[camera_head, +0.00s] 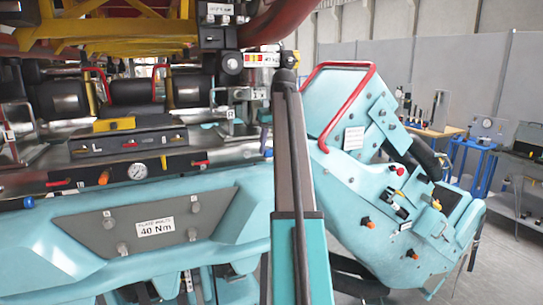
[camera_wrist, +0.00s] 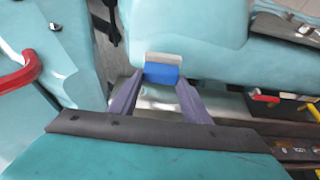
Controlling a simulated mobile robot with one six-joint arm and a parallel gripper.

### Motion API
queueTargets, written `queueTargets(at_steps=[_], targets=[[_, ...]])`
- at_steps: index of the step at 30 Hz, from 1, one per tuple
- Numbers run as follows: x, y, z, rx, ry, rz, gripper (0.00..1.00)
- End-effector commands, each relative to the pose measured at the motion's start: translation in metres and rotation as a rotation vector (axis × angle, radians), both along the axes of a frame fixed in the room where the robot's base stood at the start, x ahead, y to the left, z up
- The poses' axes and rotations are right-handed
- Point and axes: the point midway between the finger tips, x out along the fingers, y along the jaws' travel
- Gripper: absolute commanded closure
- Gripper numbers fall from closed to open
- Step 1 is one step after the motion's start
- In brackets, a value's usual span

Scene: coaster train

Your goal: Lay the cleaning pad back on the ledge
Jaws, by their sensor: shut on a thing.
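The cleaning pad, a small block with a blue face and a pale grey top (camera_wrist: 162,72), is between the tips of my gripper (camera_wrist: 161,82) in the wrist view. The two dark grey-purple fingers close on it from both sides. A teal body lies behind the pad; I cannot tell whether the pad touches it. A pale grey metal strip (camera_wrist: 225,102) runs beneath; I cannot tell whether it is the ledge. In the head view, neither my gripper nor the pad can be made out.
A red handrail (camera_wrist: 20,70) stands at the wrist view's left. A teal surface with a dark strip (camera_wrist: 160,131) covers the finger bases. In the head view, a teal car front (camera_head: 60,240) and a teal housing with a red rail (camera_head: 350,66) flank the central upright. Workbenches stand right.

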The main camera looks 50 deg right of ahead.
Motion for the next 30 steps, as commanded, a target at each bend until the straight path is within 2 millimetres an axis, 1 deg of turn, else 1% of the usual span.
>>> queueTargets(at_steps=[4,7,16,28,29,30], targets=[[-0.001,0.0,0.0,0.0,0.0,0.0,0.93],[-0.001,0.0,-0.005,0.0,0.0,0.0,0.93],[-0.002,0.0,-0.033,0.0,0.0,0.0,0.93],[-0.002,-0.001,-0.036,0.0,0.0,-0.001,0.93],[-0.002,-0.001,-0.037,0.0,0.0,-0.001,0.55],[-0.002,-0.001,-0.036,0.0,0.0,-0.001,0.49]])
